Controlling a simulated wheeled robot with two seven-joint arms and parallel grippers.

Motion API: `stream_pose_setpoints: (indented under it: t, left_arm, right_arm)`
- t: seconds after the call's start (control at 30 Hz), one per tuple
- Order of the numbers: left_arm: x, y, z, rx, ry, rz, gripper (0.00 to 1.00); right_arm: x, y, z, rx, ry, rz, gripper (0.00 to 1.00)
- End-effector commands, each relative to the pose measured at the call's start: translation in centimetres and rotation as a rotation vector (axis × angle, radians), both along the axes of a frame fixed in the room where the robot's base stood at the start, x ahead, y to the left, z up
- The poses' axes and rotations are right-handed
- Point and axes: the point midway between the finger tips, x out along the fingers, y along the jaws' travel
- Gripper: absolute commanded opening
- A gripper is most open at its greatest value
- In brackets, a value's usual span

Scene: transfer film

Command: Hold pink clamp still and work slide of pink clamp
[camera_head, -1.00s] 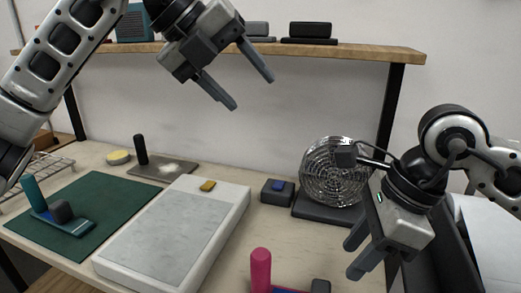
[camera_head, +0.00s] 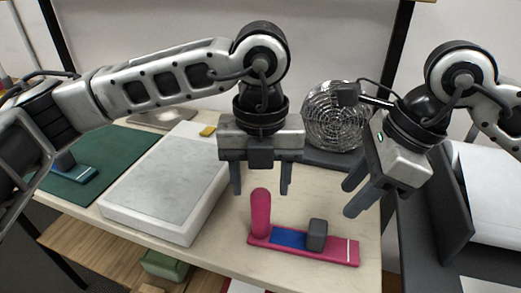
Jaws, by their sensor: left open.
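The pink clamp (camera_head: 339,249) lies on the table's front right part. It has a flat pink base, an upright rounded pink post (camera_head: 260,213) at its left end, a blue strip (camera_head: 288,237) and a dark grey block (camera_head: 317,234), which looks like the slide. My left gripper (camera_head: 261,188) is open and empty, pointing down above and behind the pink post. My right gripper (camera_head: 351,199) hangs tilted above and behind the clamp's right end. Its two fingers look apart, with nothing visible between them.
A wire-caged fan (camera_head: 335,117) stands behind the grippers. A white board with a grey top (camera_head: 165,185) lies left of the clamp. A green mat (camera_head: 112,148) with a blue-based clamp (camera_head: 78,174) is farther left. A dark upright panel (camera_head: 447,200) stands at the right.

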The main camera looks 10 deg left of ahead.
Motion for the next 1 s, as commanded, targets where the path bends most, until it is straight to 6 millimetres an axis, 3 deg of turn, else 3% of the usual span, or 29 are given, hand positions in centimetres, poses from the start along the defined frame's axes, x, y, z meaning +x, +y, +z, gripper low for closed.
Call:
stream_pose_setpoints:
  t: [0.2, 0.4, 0.87, 1.0]
  left_arm:
    - [-0.1, 0.0, -4.3, 0.001, 0.003, 0.000, 0.55]
    - [0.0, 0.0, -7.0, 0.000, 0.002, 0.000, 0.55]
    - [0.0, 0.0, -8.1, -0.001, 0.000, 0.000, 0.55]
    - [0.0, 0.0, -8.1, -0.001, 0.000, 0.000, 0.16]
  right_arm:
    - [0.0, 0.0, 0.0, 0.000, 0.000, 0.000, 0.36]
    - [0.0, 0.0, 0.0, 0.000, 0.000, 0.000, 0.36]
    - [0.0, 0.0, 0.0, 0.000, 0.000, 0.000, 0.36]
    - [0.0, 0.0, 0.0, 0.000, 0.000, 0.000, 0.36]
